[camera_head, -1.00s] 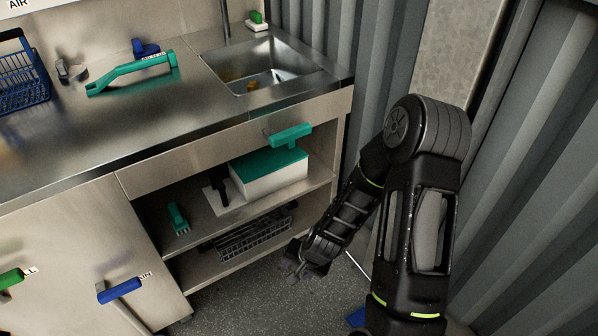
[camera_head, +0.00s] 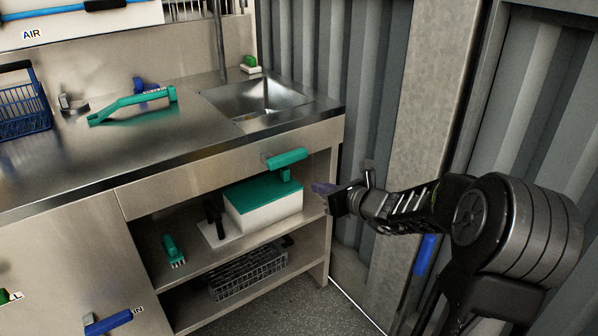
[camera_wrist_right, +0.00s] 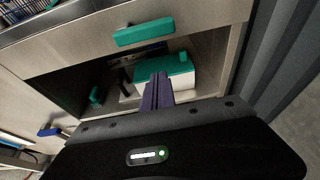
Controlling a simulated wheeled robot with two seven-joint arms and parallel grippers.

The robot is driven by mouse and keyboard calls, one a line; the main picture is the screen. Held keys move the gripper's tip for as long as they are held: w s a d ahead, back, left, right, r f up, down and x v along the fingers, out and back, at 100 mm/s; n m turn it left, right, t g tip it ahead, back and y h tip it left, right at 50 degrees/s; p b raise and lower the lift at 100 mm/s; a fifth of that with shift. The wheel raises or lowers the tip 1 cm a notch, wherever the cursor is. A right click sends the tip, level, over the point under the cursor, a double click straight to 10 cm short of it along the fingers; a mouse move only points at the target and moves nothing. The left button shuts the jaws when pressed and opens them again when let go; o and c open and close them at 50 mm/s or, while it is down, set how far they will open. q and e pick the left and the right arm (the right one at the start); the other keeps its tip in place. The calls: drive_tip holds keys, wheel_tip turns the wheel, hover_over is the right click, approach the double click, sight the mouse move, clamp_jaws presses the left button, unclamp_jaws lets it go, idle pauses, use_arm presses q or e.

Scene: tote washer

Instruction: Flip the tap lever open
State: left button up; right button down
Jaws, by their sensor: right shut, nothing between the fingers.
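Several lever-like handles show, and I cannot tell for certain which is the tap lever. A teal T-shaped handle (camera_head: 287,158) sticks out from the counter's front panel; it also shows at the top of the right wrist view (camera_wrist_right: 144,31). A blue lever (camera_head: 108,321) labelled "IN" is on the lower left cabinet front, and it seems to show at the left of the wrist view (camera_wrist_right: 50,131). A green lever (camera_head: 8,297) is cut by the left edge. My right gripper (camera_head: 322,188) is shut and empty, right of and below the teal handle, apart from it. My left gripper is out of view.
The steel counter (camera_head: 60,170) holds a long teal handle (camera_head: 130,103), a blue basket (camera_head: 24,110) and a sink (camera_head: 258,98). A white box with teal lid (camera_head: 262,205) and a teal brush (camera_head: 173,251) sit on the shelf below. A corrugated wall (camera_head: 375,80) closes the right side.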

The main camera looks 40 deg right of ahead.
sight(284, 156)
drive_tip(key=shift+f, duration=0.1)
drive_tip(key=b+x, duration=0.2)
drive_tip(key=x, duration=0.8)
wheel_tip(284, 156, up, 4)
drive_tip(key=shift+r+p, duration=0.1)
drive_tip(key=shift+p, duration=0.9)
drive_tip(key=shift+d+b, duration=0.1)
drive_tip(key=shift+b, duration=0.45)
